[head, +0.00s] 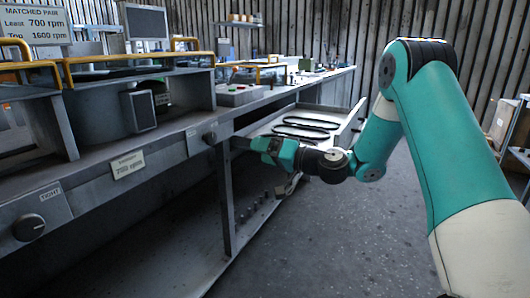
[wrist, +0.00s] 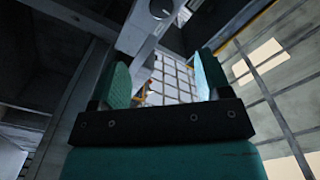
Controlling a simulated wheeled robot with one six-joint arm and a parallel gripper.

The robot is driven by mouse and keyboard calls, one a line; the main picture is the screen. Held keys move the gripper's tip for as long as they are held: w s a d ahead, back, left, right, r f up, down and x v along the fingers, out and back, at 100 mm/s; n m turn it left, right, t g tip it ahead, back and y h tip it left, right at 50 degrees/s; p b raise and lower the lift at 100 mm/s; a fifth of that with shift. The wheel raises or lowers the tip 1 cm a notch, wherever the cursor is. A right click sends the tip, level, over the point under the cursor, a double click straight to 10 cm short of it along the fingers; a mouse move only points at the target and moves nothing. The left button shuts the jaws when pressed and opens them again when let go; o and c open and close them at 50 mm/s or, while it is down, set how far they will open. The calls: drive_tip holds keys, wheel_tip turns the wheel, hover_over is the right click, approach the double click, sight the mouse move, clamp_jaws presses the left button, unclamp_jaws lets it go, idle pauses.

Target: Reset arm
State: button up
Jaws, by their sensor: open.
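My teal arm (head: 440,140) reaches in from the right of the head view, bent at the elbow. A round knob on a grey panel (wrist: 160,9) shows beyond the fingers at the top. Whether the gripper touches the bench front cannot be told.
An open drawer (head: 340,137) with dark belts juts out behind my gripper. Floor (head: 330,240) in front is clear. A cart (head: 505,125) stands at far right.

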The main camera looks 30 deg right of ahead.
drive_tip(key=s+a+r+n+g, duration=0.3)
drive_tip(key=s+a+n+g, duration=0.5)
drive_tip(key=s+a, duration=0.65)
drive_tip(key=s+f+n+g+h, duration=0.15)
drive_tip(key=s+g+h, duration=0.45)
drive_tip(key=s, duration=1.4)
wheel_tip(320, 180, up, 25)
drive_tip(key=p, duration=2.6)
drive_tip(key=shift+s+g, duration=0.3)
drive_tip(key=shift+s, duration=0.05)
drive_tip(key=shift+r, duration=0.1)
